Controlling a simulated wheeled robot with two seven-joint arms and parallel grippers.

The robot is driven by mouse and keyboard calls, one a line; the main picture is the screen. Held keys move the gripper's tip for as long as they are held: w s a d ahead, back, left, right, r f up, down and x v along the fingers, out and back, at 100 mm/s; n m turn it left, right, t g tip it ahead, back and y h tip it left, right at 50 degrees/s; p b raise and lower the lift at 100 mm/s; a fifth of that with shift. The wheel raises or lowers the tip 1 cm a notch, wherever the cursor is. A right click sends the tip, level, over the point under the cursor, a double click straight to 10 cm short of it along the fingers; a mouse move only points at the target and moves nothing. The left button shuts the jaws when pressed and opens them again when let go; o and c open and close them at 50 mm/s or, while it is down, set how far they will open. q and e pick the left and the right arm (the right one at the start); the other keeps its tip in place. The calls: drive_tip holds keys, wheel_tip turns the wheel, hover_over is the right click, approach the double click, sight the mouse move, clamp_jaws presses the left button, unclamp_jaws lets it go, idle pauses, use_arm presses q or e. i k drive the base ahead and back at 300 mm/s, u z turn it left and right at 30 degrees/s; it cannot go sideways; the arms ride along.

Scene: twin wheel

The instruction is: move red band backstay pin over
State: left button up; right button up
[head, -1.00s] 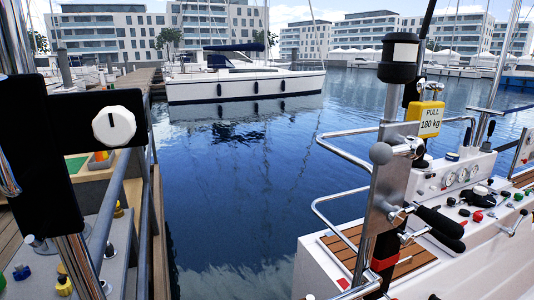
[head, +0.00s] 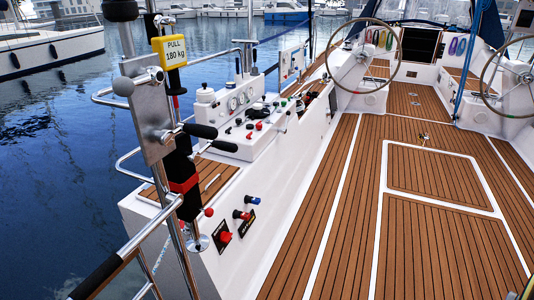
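A backstay fitting stands at the left of the head view. It has a grey metal plate (head: 150,115) with a grey ball at its upper left and black-handled levers (head: 199,130) at its right. A black body runs down behind and below the plate, with a red band (head: 184,185) around its lower part. A small red ball knob (head: 208,212) sits beside the lower end. I cannot tell which part is the pin, or its exact seating. Neither of my grippers is in view.
A yellow "PULL 180 kg" gauge (head: 170,51) hangs by the fitting. Steel rails (head: 150,228) and a white control console (head: 235,115) stand close by. Red and blue knobs (head: 242,215) are on the white side wall. The teak deck (head: 330,210) at right is clear.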

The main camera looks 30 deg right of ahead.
sight(209, 212)
drive_tip(key=z, duration=0.8)
drive_tip(key=k, duration=1.05)
drive_tip(key=z, duration=1.05)
drive_tip(key=i, duration=1.55)
drive_tip(key=u, duration=0.95)
drive_tip(key=i, duration=1.2)
drive_tip(key=u, duration=1.3)
drive_tip(key=i, duration=0.25)
drive_tip(key=u, duration=0.3)
